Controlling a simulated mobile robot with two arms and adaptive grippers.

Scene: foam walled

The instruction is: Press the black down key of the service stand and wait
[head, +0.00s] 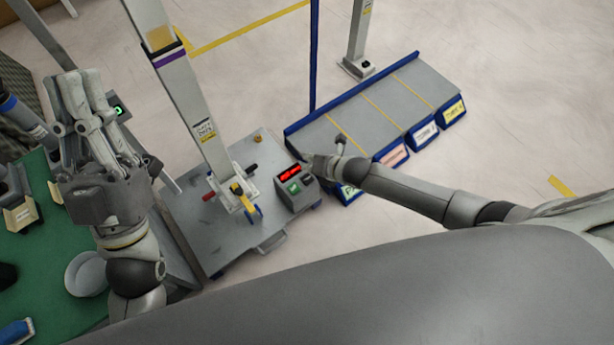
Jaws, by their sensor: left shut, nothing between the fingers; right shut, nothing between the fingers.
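The service stand appears to be the grey metal platform (185,215) with an upright post (188,95) in the middle of the head view. On its right side is a small control box (298,200) with a lit red display (289,171) and a green key (294,187). I cannot make out a black down key on it. My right gripper (308,161) is shut and empty, close beside the top right of the control box; I cannot tell whether it touches. My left gripper (80,78) is shut and empty, fingers upward, at the left, away from the box.
A green-topped table (40,250) with a grey round dish (86,272) lies at the left. A grey rack with blue edges (375,110) and labelled bins (424,134) stands behind the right arm.

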